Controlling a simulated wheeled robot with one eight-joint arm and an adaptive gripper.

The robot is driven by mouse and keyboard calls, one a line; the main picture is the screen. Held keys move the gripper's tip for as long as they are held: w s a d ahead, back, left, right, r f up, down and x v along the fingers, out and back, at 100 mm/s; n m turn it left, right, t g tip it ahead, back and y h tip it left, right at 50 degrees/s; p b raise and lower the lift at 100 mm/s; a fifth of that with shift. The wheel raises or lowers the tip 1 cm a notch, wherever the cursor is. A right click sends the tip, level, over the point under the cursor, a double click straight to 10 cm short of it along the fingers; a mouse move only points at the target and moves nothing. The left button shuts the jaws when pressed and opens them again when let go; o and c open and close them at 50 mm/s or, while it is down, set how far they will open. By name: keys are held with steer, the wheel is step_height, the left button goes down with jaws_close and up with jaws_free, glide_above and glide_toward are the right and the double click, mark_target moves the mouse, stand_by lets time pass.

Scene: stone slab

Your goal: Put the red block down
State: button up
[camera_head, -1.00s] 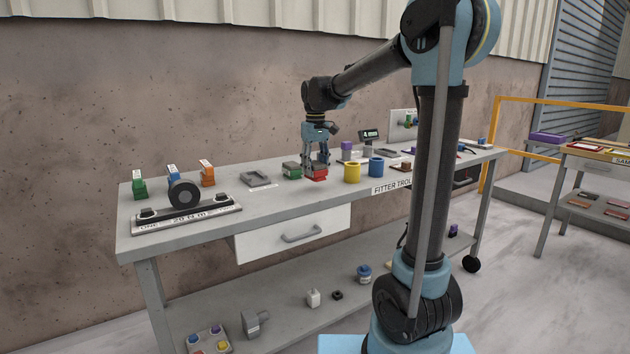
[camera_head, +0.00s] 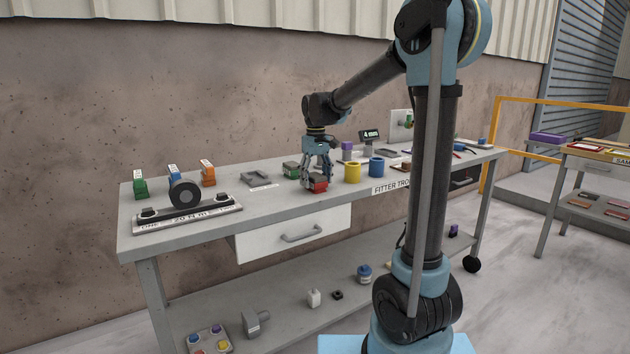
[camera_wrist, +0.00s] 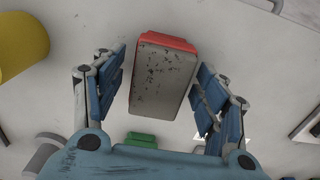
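The red block (camera_head: 317,188) sits on the grey bench top near its front edge, under my gripper.
A green block (camera_head: 291,169) stands just behind and left. A yellow cup (camera_head: 352,173) and a blue cup (camera_head: 376,166) stand to the right. A grey square frame (camera_head: 257,179) lies to the left. The bench top between the frame and front edge is clear.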

mark_target(316, 175)
step_height(316, 175, up, 12)
steer(key=s+d+f+m+t, duration=0.1)
steer(key=s+d+f+m, duration=0.1)
steer(key=s+d+f, duration=0.4)
steer(key=s+d+f+m, duration=0.1)
steer(key=s+d+f, duration=0.1)
steer(key=s+d, duration=0.65)
steer(key=s+d+f+m, duration=0.1)
steer(key=s+d+f, duration=0.2)
steer(key=s+f, duration=0.5)
steer(key=s+d+f+m+t, duration=0.1)
steer(key=s+d+f+m, duration=0.1)
steer(key=s+f, duration=0.7)
steer(key=shift+s+d+f+m, duration=0.15)
steer(key=shift+d+f+m, duration=0.15)
steer(key=shift+d+f, duration=0.45)
steer(key=shift+d+r, duration=0.1)
steer(key=shift+w+f, duration=0.2)
steer(key=shift+w, duration=0.3)
